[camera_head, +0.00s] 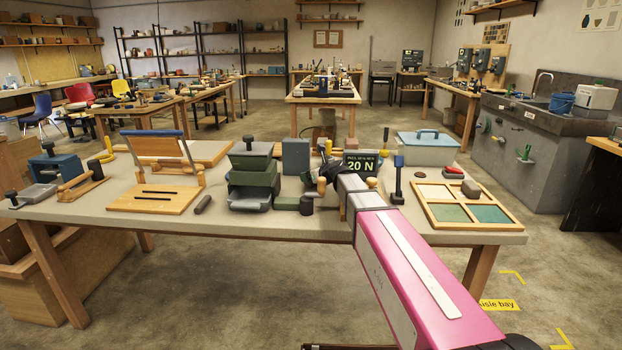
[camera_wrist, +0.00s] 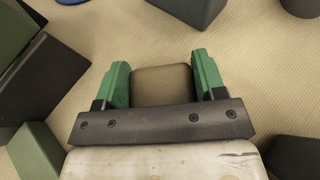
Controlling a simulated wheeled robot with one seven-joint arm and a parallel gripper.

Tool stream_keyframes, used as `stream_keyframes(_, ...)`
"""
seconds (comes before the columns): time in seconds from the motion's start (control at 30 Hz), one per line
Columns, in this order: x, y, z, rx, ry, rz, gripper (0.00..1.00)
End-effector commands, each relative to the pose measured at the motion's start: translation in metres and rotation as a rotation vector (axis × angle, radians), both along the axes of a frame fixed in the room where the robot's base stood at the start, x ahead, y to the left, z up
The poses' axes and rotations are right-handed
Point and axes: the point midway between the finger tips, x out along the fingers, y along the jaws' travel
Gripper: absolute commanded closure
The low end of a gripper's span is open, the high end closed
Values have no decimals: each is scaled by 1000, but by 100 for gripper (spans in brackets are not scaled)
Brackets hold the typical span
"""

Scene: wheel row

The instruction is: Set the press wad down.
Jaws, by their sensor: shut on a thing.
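The press wad appears to be the olive-brown block (camera_wrist: 163,86) with rounded corners between the green fingers of my gripper (camera_wrist: 163,80) in the wrist view. The fingers touch it on its left and right sides. Its underside is hidden, so I cannot tell whether it touches the table top (camera_wrist: 150,35). In the head view my arm covers most of the gripper, and I cannot make out the wad there.
The green-and-grey stacked device (camera_head: 253,180) stands left of my arm, near a display (camera_head: 361,164) reading "20 N". A divided wooden tray (camera_head: 428,215) and a blue-lidded box (camera_head: 427,150) are on the right. Dark blocks (camera_wrist: 186,10) stand around the gripper.

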Motion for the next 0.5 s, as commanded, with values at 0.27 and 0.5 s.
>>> stream_keyframes(0.27,0,0,-7,1,-2,-1,68)
stream_keyframes(0.5,0,0,-10,0,-1,-1,14)
